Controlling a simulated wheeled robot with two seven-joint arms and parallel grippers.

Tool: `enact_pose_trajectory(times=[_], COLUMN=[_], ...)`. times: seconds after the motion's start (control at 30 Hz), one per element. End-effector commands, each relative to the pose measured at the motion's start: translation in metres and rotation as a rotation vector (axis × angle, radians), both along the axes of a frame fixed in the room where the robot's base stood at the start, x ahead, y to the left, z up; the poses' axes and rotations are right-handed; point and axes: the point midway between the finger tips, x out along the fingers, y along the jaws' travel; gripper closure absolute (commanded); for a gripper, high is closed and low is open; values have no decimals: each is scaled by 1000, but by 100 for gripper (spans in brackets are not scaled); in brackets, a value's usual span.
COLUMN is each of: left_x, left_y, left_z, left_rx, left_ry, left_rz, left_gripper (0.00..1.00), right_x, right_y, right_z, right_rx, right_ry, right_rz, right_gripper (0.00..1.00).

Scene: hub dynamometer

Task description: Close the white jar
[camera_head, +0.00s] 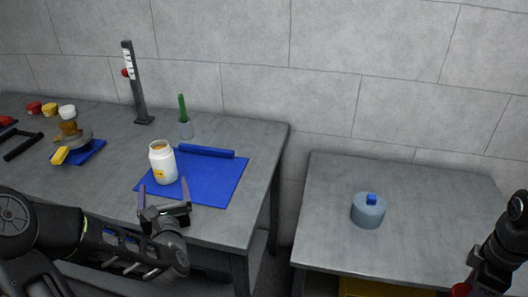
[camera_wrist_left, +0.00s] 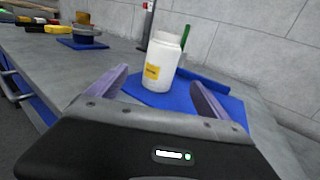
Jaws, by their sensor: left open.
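The white jar (camera_head: 162,163) with a yellow label stands upright on a blue mat (camera_head: 223,180). Its mouth looks uncovered, with a brownish inside in the head view. The jar also shows in the left wrist view (camera_wrist_left: 162,65). My left gripper (camera_head: 164,192) is open and empty, in front of the jar, with its fingers pointing towards it and apart from it. My right gripper does not show.
A blue bar (camera_head: 207,152) lies on the mat's back edge. Red and yellow caps (camera_head: 50,109) lie at the far left. A second table (camera_head: 440,200) holds a grey-blue cylinder (camera_head: 367,212).

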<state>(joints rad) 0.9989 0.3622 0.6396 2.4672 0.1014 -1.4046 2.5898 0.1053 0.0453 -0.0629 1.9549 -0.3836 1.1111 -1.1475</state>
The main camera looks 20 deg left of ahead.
Motion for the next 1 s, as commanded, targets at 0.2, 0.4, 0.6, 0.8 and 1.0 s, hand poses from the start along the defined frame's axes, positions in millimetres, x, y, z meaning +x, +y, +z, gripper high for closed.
enact_pose_trajectory(times=[0.2,0.4,0.6,0.8,1.0], left_x=[9,36,56,58,60], left_y=[5,23,35,36,37], left_z=[2,1,0,0,0], left_rx=[-2,-1,1,1,1], left_ry=[1,-1,1,2,1], left_rz=[1,2,0,-1,0], left_gripper=[10,10,10,10,10], right_x=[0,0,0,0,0], right_y=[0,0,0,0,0], right_z=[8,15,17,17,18], right_rx=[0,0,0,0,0], right_ry=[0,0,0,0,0], right_rz=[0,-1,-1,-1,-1], right_gripper=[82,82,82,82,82])
